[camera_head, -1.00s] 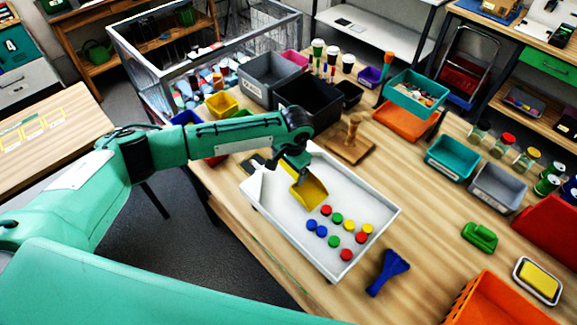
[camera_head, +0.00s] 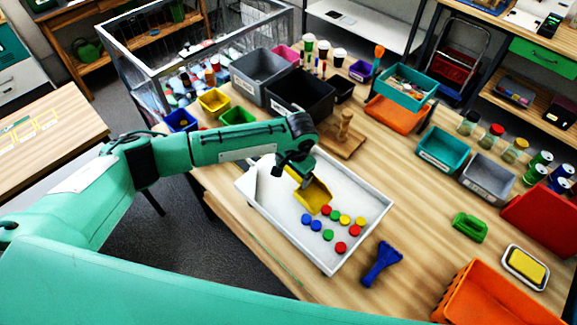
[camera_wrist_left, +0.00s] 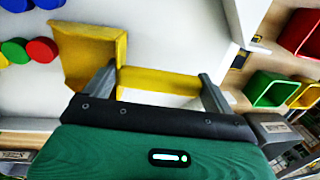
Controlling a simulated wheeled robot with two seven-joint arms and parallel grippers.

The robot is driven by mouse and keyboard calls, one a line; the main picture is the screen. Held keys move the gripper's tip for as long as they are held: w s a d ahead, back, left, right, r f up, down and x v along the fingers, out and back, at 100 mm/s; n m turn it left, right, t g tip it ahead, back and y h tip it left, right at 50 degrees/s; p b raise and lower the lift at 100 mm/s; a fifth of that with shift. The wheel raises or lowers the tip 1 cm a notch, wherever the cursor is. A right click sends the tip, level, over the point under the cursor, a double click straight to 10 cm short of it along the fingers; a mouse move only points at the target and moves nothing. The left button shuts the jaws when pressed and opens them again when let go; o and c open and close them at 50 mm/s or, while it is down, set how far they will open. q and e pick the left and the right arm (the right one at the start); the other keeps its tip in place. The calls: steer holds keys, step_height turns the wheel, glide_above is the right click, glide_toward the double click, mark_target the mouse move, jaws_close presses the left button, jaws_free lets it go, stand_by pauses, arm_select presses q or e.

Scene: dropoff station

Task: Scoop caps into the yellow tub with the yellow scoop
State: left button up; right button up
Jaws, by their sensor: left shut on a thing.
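My left gripper (camera_head: 297,178) is shut on the handle of the yellow scoop (camera_head: 313,195). In the left wrist view the handle crosses between the fingers (camera_wrist_left: 158,84), with the scoop pan (camera_wrist_left: 90,55) at left. The scoop is low over the white tray (camera_head: 262,205), its lip right beside the nearest red cap (camera_head: 326,210). Several red, green, blue and yellow caps lie loose in the tray's front part; some show in the wrist view (camera_wrist_left: 42,49). The yellow tub (camera_head: 213,102) stands behind the tray to the left. My right gripper is out of view.
A green bin (camera_head: 237,116) and blue bin (camera_head: 180,121) flank the yellow tub. A black bin (camera_head: 300,92) and a wooden stand (camera_head: 343,137) are behind the tray. A blue brush (camera_head: 381,264) lies right of it.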

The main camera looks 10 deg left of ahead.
arm_select(q)
steer(key=shift+s+d+p, duration=0.45)
steer(key=shift+s+d, duration=0.2)
steer(key=shift+d, duration=0.25)
steer(key=shift+s+d+p, duration=0.4)
steer(key=shift+s+d, duration=0.2)
steer(key=shift+d, duration=0.3)
steer(key=shift+s+d+f, duration=0.1)
steer(key=shift+s+d, duration=0.6)
steer(key=shift+d, duration=0.35)
steer(key=shift+s+d, duration=0.6)
steer(key=shift+d, duration=0.3)
steer(key=shift+s+d, duration=0.55)
steer(key=shift+d, duration=0.3)
steer(key=shift+w+a+g+h, duration=0.3)
steer(key=shift+g+h, duration=0.2)
steer(key=shift+h, duration=0.3)
steer(key=shift+w+a+r+g+h, duration=0.1)
steer(key=shift+a+r+g+h, duration=0.1)
steer(key=shift+g+h, duration=0.25)
steer(key=shift+w+a+r+g+h, duration=0.15)
steer(key=shift+g+h, duration=0.1)
steer(key=shift+h, duration=0.4)
